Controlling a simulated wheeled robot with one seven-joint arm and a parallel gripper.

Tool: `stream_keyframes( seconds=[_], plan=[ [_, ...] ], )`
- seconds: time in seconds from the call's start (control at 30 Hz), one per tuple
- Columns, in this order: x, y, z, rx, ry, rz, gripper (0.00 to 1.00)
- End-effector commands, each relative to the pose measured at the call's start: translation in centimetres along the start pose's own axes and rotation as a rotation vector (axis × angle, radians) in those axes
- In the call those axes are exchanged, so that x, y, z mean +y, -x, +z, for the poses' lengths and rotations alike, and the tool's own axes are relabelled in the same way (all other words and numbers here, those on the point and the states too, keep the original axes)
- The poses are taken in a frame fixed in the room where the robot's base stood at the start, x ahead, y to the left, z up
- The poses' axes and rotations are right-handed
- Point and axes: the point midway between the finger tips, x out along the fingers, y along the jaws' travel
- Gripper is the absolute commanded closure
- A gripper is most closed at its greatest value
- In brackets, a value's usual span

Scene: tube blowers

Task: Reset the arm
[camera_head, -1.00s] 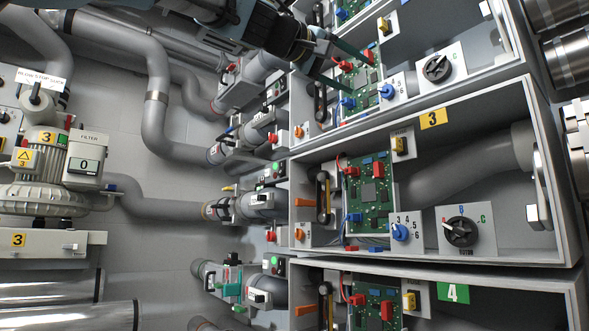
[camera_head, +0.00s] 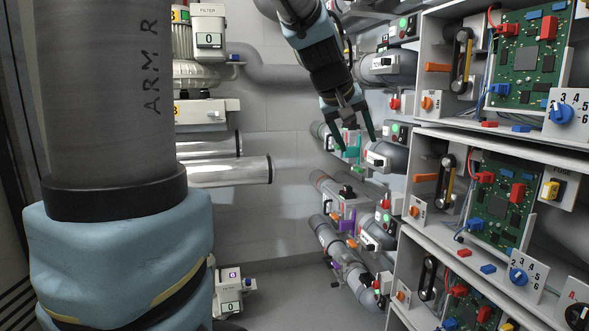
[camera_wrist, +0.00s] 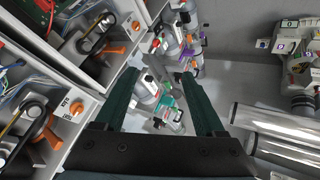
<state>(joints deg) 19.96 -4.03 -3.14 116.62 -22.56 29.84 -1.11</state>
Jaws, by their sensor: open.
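My gripper (camera_head: 356,140) hangs at the upper middle of the head view, below the dark wrist of my arm. Its two dark green fingers are spread apart and point down, with nothing held between them. In the head view they overlap the pipes and a teal-handled valve (camera_head: 351,146) behind; I cannot tell whether they touch anything. In the wrist view my gripper (camera_wrist: 160,77) is also open, and the teal part (camera_wrist: 171,115) shows between its fingers. A large grey and blue link of my arm, marked ARM R, fills the left of the head view.
Open-fronted cabinets with green circuit boards (camera_head: 526,58) and dials stand on the right. Pipes with a purple-handled valve (camera_head: 347,217) run beside them. A filter unit (camera_head: 209,27) and horizontal metal pipes (camera_head: 231,171) are at the back left. Clear floor (camera_head: 275,291) lies at bottom centre.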

Motion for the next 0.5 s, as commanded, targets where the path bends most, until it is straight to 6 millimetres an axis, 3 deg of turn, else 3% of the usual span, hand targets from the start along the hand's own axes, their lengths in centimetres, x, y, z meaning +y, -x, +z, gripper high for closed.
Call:
stream_keyframes(
  seconds=[0.03,0.2,0.33,0.5],
  plan=[
    [-3.3,-0.5,1.7,-0.048,0.006,-0.065,0.29],
    [-13.0,-1.3,9.1,-0.207,0.002,-0.24,0.29],
    [-18.1,-0.4,15.0,-0.327,-0.006,-0.328,0.29],
    [-21.4,1.0,20.0,-0.427,-0.014,-0.38,0.29]
  ],
)
